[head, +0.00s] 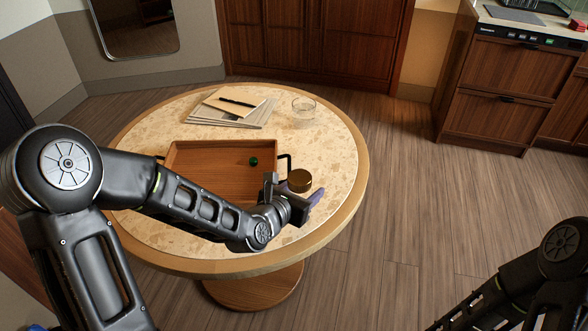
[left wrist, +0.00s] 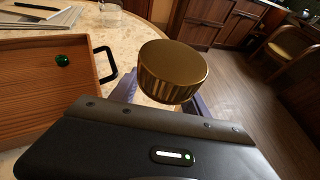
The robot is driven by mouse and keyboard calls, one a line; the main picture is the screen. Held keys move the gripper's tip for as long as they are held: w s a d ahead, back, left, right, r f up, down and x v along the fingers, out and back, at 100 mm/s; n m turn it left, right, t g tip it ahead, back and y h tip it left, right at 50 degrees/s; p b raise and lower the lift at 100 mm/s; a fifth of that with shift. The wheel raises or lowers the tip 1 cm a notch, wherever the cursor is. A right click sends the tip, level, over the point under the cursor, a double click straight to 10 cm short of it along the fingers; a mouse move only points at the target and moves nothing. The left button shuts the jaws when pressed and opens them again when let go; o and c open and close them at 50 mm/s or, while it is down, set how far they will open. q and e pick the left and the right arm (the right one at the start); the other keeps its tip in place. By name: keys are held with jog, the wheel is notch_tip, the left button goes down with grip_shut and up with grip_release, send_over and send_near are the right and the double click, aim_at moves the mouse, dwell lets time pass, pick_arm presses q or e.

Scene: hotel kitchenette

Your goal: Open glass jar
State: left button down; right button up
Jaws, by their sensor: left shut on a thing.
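A round gold lid (head: 299,180) with a ribbed side shows at the right part of the round table. It also shows upright, top face up, in the left wrist view (left wrist: 172,75). The jar body under it is hidden by my left gripper, and I see no gap between lid and jar. My left gripper (head: 301,188) reaches in from the left. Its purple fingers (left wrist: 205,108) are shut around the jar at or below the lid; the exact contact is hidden. My right arm is at the lower right, away from the table, with its gripper out of view.
A wooden tray (head: 190,152) with black handles stands left of the lid, with a small green object (head: 253,161) in it. Papers with a pen (head: 236,103) and a clear glass (head: 303,110) are at the back. The table's right edge (head: 355,190) is clear.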

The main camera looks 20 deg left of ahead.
pick_arm(q)
jog(key=s+d+f+m+g+h, duration=0.1)
jog(key=s+d+f+m+h, duration=0.1)
jog(key=d, duration=0.3)
jog(key=s+d+f+m+g+h, duration=0.1)
jog(key=s+d+f+m+h, duration=0.1)
jog(key=s+d, duration=0.3)
jog(key=shift+f+m+g+h, duration=0.15)
jog(key=shift+m+g+h, duration=0.15)
jog(key=shift+m+h, duration=0.4)
pick_arm(e)
jog(key=shift+o, duration=0.5)
